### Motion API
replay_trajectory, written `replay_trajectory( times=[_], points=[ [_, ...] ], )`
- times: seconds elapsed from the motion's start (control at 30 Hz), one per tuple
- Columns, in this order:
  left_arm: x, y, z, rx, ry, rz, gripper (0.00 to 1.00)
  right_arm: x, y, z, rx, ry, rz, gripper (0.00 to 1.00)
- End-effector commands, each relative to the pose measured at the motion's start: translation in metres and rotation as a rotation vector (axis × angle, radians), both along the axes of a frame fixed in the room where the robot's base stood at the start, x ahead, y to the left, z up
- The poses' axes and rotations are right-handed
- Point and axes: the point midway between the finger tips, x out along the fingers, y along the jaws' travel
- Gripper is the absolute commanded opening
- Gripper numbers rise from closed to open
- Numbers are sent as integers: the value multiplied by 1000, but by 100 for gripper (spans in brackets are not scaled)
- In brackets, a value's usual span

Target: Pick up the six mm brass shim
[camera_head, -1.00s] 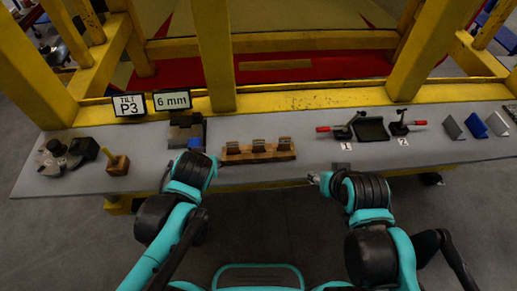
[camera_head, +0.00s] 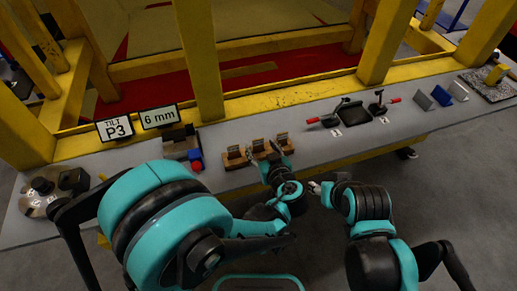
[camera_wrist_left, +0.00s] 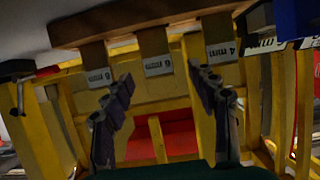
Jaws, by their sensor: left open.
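The six mm brass shim (camera_wrist_left: 157,66) is the middle one of three labelled tabs in the left wrist view, where the picture is upside down. The eight mm shim (camera_wrist_left: 98,76) and four mm shim (camera_wrist_left: 219,50) flank it. All stand in a wooden rack (camera_wrist_left: 140,20), seen also in the head view (camera_head: 260,158). My left gripper (camera_wrist_left: 163,95) is open and empty, its fingers spread either side of the middle shim's line, short of it. In the head view it (camera_head: 272,164) is at the rack's front. My right gripper (camera_head: 315,187) is right of it; its jaws are too small to read.
A "TILT P3" sign (camera_head: 115,129) and a "6 mm" sign (camera_head: 160,116) stand behind the bench (camera_head: 225,140). A block fixture with blue and red parts (camera_head: 183,148) is left of the rack. A black tray with red-handled clamps (camera_head: 352,115) is right.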

Motion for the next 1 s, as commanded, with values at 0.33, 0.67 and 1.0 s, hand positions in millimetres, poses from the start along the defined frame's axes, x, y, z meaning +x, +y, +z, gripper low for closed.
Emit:
replay_trajectory(
  times=[0.33, 0.67, 1.0],
  points=[
    [41, 11, -17, 0, 1, 2, 59, 0, 0, -15, 0, 0, 0, 48],
    [42, 11, -16, 0, 1, 0, 35, 0, 0, -14, 0, 0, 0, 48],
    [42, 11, -16, 0, 1, 0, 0, 0, 0, -14, 0, 0, 0, 48]
  ],
)
